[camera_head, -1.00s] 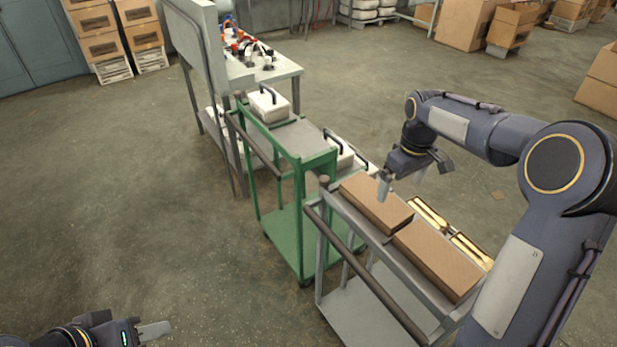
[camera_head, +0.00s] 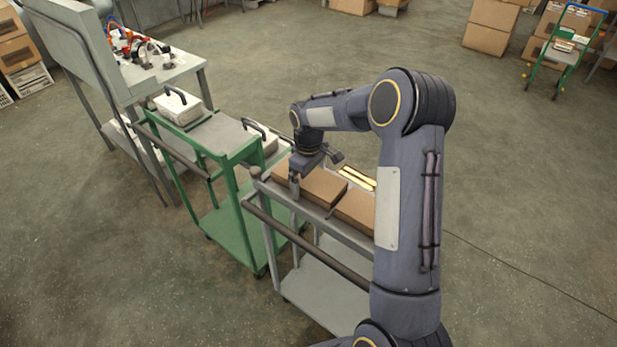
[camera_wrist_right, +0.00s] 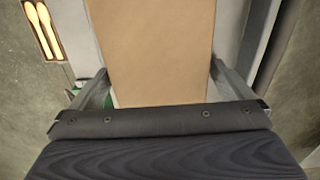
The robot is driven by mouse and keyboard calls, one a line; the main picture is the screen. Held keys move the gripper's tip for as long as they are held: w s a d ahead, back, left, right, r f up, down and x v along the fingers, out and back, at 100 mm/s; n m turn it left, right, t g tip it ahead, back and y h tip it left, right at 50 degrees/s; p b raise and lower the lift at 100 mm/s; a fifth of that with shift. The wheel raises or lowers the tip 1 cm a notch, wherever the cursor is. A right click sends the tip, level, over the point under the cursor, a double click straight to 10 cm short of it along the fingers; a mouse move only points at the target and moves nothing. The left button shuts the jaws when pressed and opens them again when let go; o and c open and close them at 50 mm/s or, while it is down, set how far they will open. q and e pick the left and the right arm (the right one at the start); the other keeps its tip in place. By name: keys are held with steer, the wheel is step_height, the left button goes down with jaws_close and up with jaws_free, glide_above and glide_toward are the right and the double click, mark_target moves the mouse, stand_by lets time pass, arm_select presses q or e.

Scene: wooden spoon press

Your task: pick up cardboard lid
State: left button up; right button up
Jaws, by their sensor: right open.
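A flat brown cardboard lid (camera_head: 322,188) lies on the grey cart, towards its far end. A second cardboard lid (camera_head: 357,208) lies in front of it, partly hidden by my right arm. My right gripper (camera_head: 314,178) is at the far lid, open. In the right wrist view the lid (camera_wrist_right: 155,45) runs between the two spread fingers (camera_wrist_right: 158,72), one finger on each side. I cannot tell whether the fingers touch its edges. My left gripper is out of view.
An open box with pale wooden spoons (camera_head: 358,178) sits beside the lids; spoons also show in the wrist view (camera_wrist_right: 42,28). The grey cart's handle (camera_head: 305,246) runs along its near side. A green cart (camera_head: 232,158) with white cases stands to the left.

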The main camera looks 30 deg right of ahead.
steer(key=c, duration=0.9)
